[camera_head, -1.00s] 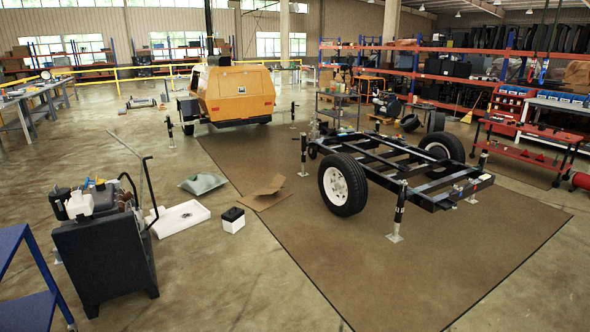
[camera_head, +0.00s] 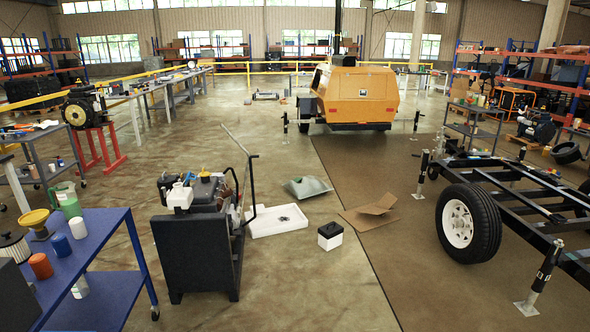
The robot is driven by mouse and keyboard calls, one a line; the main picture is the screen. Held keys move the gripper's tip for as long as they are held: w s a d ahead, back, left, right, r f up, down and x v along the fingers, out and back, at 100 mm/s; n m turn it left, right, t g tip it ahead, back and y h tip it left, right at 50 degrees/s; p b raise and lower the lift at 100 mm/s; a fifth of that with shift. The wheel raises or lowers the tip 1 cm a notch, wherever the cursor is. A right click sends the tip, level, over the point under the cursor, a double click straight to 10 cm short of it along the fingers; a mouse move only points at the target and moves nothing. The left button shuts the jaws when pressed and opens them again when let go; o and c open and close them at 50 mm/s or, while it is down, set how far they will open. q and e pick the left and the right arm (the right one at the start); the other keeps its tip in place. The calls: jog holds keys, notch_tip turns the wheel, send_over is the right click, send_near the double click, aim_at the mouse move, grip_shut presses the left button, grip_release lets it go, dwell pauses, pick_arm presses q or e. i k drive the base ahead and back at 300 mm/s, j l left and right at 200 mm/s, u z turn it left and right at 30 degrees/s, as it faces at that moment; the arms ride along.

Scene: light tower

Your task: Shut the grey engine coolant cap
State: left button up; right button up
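A small engine unit (camera_head: 208,192) with a white plastic tank (camera_head: 180,198) sits on a dark cabinet-like cart (camera_head: 195,255), left of the middle. A small dark cap-like top shows on the white tank. I cannot make out a grey coolant cap or whether one is open or shut. Another engine (camera_head: 84,106) rests on a red stand (camera_head: 97,150) farther back at the left. Neither of my grippers is in view.
A blue shelf cart (camera_head: 105,245) with bottles and cans stands at the near left. A white tray (camera_head: 278,224), a black-and-white box (camera_head: 329,237) and cardboard (camera_head: 370,212) lie right of the dark cart. A wheeled trailer frame (camera_head: 500,195) is at the right. Floor in front is clear.

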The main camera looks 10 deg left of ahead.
aim_at(188, 177)
jog(key=i+l+u, duration=0.2)
jog(key=i+u, duration=0.25)
jog(key=i+l+u, duration=0.25)
jog(key=u, duration=0.2)
jog(key=i+l+u, duration=0.25)
jog(key=l, duration=0.15)
jog(key=i+l+u, duration=0.25)
jog(key=l, duration=0.15)
jog(key=i+l+u, duration=0.1)
jog(key=i+j+u, duration=0.15)
jog(key=i, duration=2.15)
jog(key=l, duration=0.1)
